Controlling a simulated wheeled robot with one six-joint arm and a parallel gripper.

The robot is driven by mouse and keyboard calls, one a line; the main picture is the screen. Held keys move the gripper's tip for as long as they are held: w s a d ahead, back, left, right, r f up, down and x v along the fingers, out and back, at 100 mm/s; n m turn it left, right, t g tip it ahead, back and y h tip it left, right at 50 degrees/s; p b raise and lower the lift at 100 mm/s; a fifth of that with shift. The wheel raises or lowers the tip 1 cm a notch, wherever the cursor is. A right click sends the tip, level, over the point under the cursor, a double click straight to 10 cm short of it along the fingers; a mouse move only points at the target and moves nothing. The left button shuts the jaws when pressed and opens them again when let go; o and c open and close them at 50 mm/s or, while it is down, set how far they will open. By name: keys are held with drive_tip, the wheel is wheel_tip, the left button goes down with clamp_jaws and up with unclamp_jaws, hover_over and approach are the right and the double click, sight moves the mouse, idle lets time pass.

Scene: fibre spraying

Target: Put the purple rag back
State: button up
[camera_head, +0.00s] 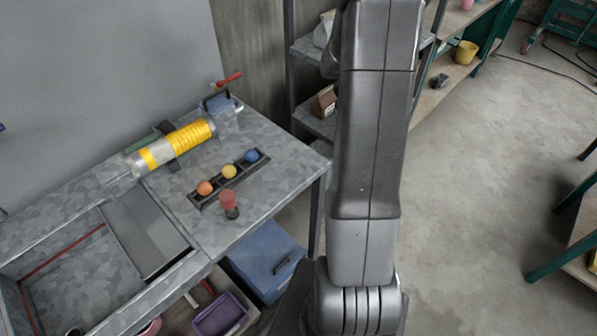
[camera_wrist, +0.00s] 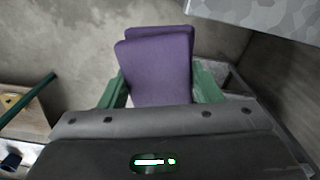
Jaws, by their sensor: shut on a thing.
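My gripper (camera_wrist: 163,98) shows in the wrist view with its green fingers on either side of a folded purple rag (camera_wrist: 160,62). The fingers are shut on the rag, and its far part sticks out beyond them. Grey concrete floor lies beneath it. In the head view my arm stands upright in the middle, and neither the gripper nor the held rag shows there. A purple tray (camera_head: 220,316) sits low under the bench; what it holds, if anything, is hard to tell.
The grey bench (camera_head: 265,180) carries a yellow-banded cylinder (camera_head: 188,137), a rack with three coloured balls (camera_head: 229,172) and a red-topped item (camera_head: 229,203). A blue box (camera_head: 266,258) stands below. A shelf rack (camera_head: 306,50) is behind. Open floor (camera_head: 470,200) lies at the right.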

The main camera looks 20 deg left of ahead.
drive_tip(key=s+a+r+m+b, duration=0.1)
drive_tip(key=s+a+b, duration=0.1)
drive_tip(key=s+a, duration=0.35)
drive_tip(key=m+b, duration=0.2)
approach(295, 172)
wheel_tip(295, 172, down, 6)
drive_tip(key=shift+f, duration=0.2)
drive_tip(key=shift+f+b, duration=0.15)
drive_tip(key=shift+b, duration=0.15)
drive_tip(key=o, duration=0.9)
drive_tip(key=shift+o, duration=0.2)
wheel_tip(295, 172, up, 12)
drive_tip(key=shift+p, duration=0.35)
